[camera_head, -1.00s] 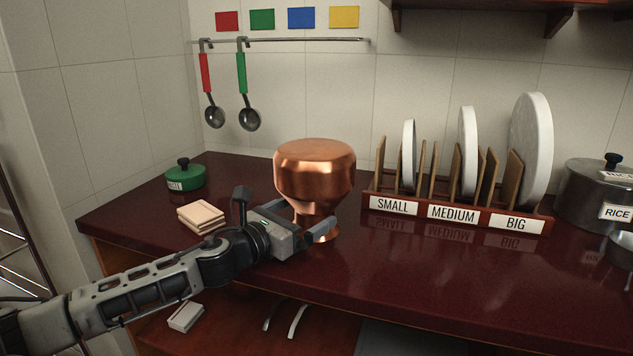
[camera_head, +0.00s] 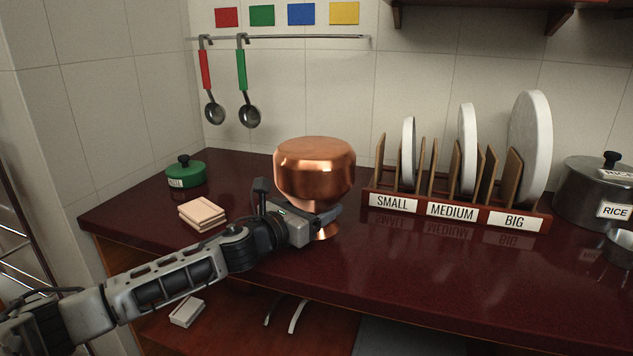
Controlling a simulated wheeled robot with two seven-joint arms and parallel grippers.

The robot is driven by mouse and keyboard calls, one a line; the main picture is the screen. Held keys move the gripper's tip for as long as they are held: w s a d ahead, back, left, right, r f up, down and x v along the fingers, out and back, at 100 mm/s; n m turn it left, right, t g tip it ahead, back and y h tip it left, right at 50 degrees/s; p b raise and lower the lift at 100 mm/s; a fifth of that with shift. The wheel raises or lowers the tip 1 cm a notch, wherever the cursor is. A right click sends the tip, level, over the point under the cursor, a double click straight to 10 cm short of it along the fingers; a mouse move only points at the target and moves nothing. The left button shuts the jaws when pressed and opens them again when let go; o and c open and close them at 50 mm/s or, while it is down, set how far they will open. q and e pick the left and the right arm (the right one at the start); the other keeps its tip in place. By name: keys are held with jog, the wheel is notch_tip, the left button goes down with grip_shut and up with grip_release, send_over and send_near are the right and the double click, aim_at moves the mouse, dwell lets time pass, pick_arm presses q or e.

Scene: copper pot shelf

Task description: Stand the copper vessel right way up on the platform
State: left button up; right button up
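The copper vessel (camera_head: 314,172) stands on the dark red counter with its broad, rounded body up and its narrow neck and flared end down. My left gripper (camera_head: 325,214) comes in from the left at neck height, just under the broad body. Its near finger lies across the front of the neck, close against it, and the gripper looks shut on it. The far finger is hidden behind the vessel. The flared end (camera_head: 326,232) shows below the finger, on or very near the counter. I cannot make out a separate platform. My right gripper is out of view.
A wooden rack (camera_head: 455,212) labelled SMALL, MEDIUM, BIG holds white discs to the right. A grey RICE pot (camera_head: 590,190) stands beyond it. Beige slabs (camera_head: 202,214) and a green lidded pot (camera_head: 186,173) are at the left. Ladles (camera_head: 248,116) hang behind. The front right counter is clear.

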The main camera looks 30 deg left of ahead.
aim_at(314, 146)
pick_arm(q)
jog(key=shift+r, duration=0.3)
jog(key=shift+r+p, duration=0.9)
jog(key=shift+p, duration=0.05)
jog(key=shift+r+p, duration=0.9)
notch_tip(314, 146, up, 4)
jog(key=p, duration=0.3)
jog(key=shift+f, duration=0.2)
notch_tip(314, 146, up, 3)
jog(key=p, duration=0.3)
jog(key=shift+r+p, duration=1.35)
jog(key=shift+p, duration=0.25)
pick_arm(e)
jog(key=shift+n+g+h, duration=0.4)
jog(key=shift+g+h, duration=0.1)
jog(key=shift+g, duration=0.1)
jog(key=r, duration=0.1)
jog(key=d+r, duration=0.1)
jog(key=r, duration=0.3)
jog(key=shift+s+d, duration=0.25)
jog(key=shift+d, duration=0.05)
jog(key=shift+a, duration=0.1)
